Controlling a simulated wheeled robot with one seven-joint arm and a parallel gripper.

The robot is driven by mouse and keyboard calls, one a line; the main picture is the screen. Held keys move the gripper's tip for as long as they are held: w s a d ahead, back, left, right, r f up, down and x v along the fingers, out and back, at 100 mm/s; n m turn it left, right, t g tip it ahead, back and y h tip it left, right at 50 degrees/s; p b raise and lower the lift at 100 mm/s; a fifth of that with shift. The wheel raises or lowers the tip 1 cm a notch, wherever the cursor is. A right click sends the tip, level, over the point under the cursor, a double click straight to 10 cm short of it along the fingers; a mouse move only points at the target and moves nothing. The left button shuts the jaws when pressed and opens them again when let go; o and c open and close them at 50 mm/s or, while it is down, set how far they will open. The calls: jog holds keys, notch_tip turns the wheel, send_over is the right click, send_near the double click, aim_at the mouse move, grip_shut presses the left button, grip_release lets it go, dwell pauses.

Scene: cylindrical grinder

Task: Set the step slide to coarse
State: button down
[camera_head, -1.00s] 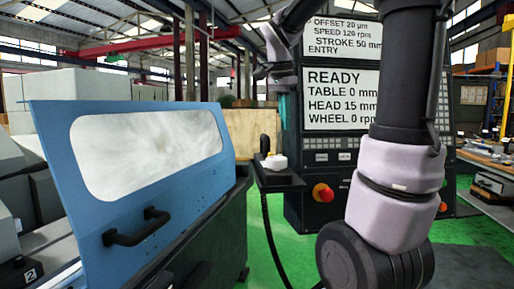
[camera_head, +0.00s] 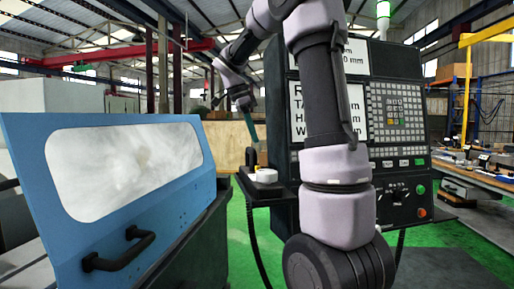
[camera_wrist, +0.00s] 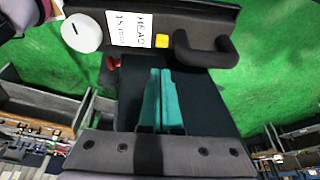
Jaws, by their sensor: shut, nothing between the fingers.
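My gripper (camera_head: 251,128) shows in the head view above a small shelf with a white round dial (camera_head: 264,175). In the wrist view its two teal fingers (camera_wrist: 160,75) are together with nothing between them. Past the fingertips is a dark control box (camera_wrist: 186,16). It carries the white dial (camera_wrist: 82,33), a small display (camera_wrist: 131,29) reading HEAD 15 mm, a small yellow part (camera_wrist: 162,41) and a black loop handle (camera_wrist: 208,50). The fingers appear apart from the box. I cannot tell for sure which part is the step slide, nor its setting.
A blue machine door (camera_head: 210,160) with a window and black handle (camera_head: 120,250) stands at the left. The black control cabinet (camera_head: 398,125) with keys and buttons stands behind my arm. A workbench (camera_head: 480,172) is at the right. Green floor (camera_head: 238,240) shows between.

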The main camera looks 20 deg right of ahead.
aim_at(257, 166)
jog(key=x, duration=0.9)
jog(key=shift+a, duration=0.1)
jog(key=a, duration=0.2)
jog(key=shift+w+a, duration=0.25)
jog(key=shift+d, duration=0.1)
jog(key=shift+r, duration=0.15)
